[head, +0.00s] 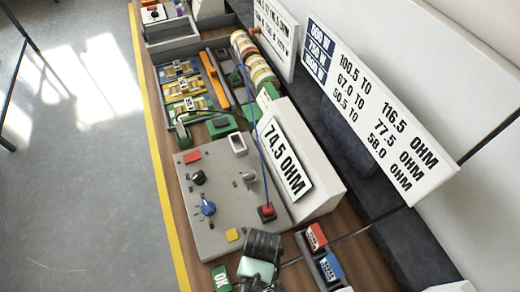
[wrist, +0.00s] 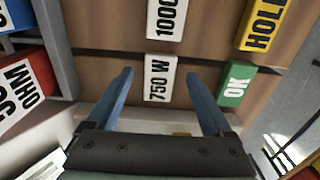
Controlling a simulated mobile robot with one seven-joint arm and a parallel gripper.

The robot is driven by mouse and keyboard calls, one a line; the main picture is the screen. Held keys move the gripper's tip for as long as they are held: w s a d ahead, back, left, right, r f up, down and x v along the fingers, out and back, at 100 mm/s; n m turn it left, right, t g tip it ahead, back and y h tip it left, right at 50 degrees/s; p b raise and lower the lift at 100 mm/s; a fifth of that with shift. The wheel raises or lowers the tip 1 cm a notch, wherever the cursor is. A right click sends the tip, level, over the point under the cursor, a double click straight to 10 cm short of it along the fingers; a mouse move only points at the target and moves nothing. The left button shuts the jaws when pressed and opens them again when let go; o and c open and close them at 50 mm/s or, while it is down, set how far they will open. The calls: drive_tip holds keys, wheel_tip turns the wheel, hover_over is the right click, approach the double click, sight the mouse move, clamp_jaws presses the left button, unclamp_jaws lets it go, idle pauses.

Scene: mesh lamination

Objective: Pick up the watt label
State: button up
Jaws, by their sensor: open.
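A white label block reading "750 W" (wrist: 160,80) lies on the brown bench in the wrist view. My gripper (wrist: 160,82) is open, with one blue finger to the left of this label and one to the right. Gaps show between the fingers and the label, and I cannot tell how high the fingertips are above the bench. A second white label reading "1000" (wrist: 166,18) is farther up, its end cut off by the frame edge. In the head view my gripper (head: 258,268) is at the bottom, and it hides the labels there.
A green OK block (wrist: 236,84) is right of the right finger, with a yellow HOLD block (wrist: 262,24) above it. A red OHM block (wrist: 24,92) sits in a grey rack at left. The grey control panel (head: 215,235) shows 74.5 OHM on its display (head: 284,158).

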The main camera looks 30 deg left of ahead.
drive_tip(key=shift+f, duration=0.55)
clamp_jaws()
